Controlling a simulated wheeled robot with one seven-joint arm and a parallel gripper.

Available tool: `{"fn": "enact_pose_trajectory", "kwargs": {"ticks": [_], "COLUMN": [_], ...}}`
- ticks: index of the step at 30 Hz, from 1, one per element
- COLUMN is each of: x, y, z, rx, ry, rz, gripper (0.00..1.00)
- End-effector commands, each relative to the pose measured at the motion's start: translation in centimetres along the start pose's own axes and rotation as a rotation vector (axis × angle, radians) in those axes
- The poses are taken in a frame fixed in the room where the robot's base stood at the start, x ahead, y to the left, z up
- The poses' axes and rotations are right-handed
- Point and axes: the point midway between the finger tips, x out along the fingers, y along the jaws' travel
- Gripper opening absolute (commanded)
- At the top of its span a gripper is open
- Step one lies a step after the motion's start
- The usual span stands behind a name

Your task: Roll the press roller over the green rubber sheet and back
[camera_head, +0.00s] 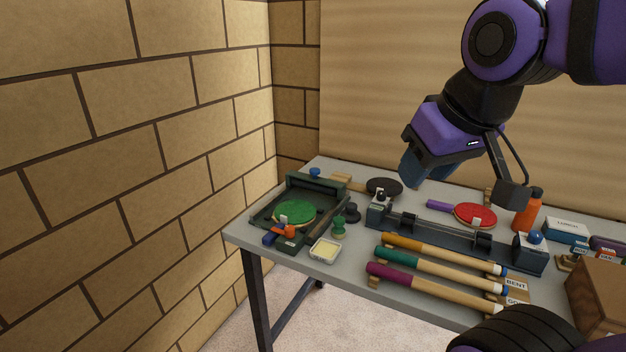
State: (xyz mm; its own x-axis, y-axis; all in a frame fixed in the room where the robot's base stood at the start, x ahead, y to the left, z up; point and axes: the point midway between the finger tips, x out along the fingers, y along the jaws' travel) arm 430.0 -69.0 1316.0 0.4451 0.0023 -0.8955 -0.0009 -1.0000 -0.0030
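The green rubber sheet (299,210) is a round green face lying flat in a dark green tray-like frame (262,221) at the table's left end. A small object with orange and dark blue parts (288,231) sits at the frame's near edge, overlapping the sheet's near side in the picture. It may be the press roller, but it is too small to be sure. My gripper (424,172) hangs above the back middle of the table, to the right of the sheet and apart from it. Its fingers point down and are seen from the side, so their opening is hidden.
Right of the frame stand green and black knobbed pieces (339,228) and a shallow yellow-filled dish (325,250). A long dark fixture (430,232), a red paddle (475,214) and several coloured-grip handles (440,259) fill the middle. A brick wall (180,150) borders the left.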

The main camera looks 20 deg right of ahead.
Motion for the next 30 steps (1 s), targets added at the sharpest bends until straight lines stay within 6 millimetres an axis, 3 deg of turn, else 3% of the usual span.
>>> {"fn": "enact_pose_trajectory", "kwargs": {"ticks": [8,12,14,17,23,30], "x": [0.0,0.0,0.0,0.1,1.4,4.6], "y": [0.0,0.0,0.1,0.2,0.6,1.6], "z": [0.0,-0.4,-1.1,-3.4,-10.2,-18.5], "rx": [0.000,0.001,0.002,0.006,0.016,0.029], "ry": [0.000,-0.001,-0.002,-0.008,-0.017,-0.026], "rz": [0.000,0.000,0.001,0.003,0.009,0.016], "gripper": [0.38,0.66,0.69,0.69,0.69,0.69]}}
